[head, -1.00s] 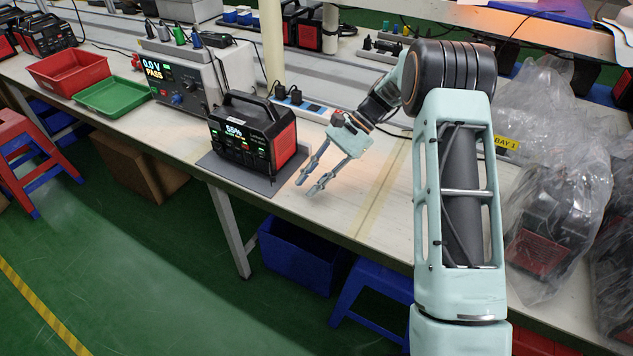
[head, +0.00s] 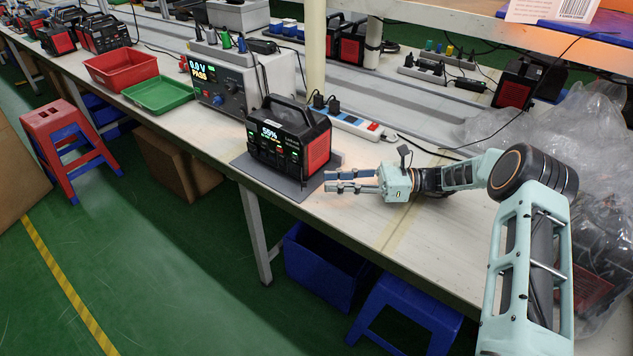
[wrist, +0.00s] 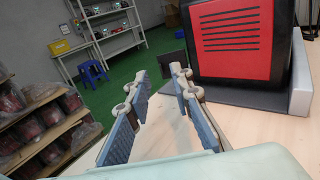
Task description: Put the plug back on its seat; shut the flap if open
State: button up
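The black power station (head: 288,140) with red side panels and a carry handle stands on a dark mat (head: 262,176) near the bench's front edge. Its screen reads 55%, with small lit sockets below. My gripper (head: 328,181) points left, low over the bench by the station's right front corner. In the wrist view my gripper (wrist: 158,80) is open, with nothing between its fingers. The station's red vented side (wrist: 240,40) fills the upper right there. I cannot make out a loose plug, its seat or a flap in either view.
A tester (head: 235,90) reading 0.0 V PASS stands behind left, beside green (head: 158,94) and red (head: 121,70) trays. A white power strip (head: 350,124) with black plugs lies behind the station. Plastic-wrapped units (head: 600,230) crowd the right.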

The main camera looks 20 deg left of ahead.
aim_at(302, 182)
jog(key=x, duration=0.5)
grip_shut()
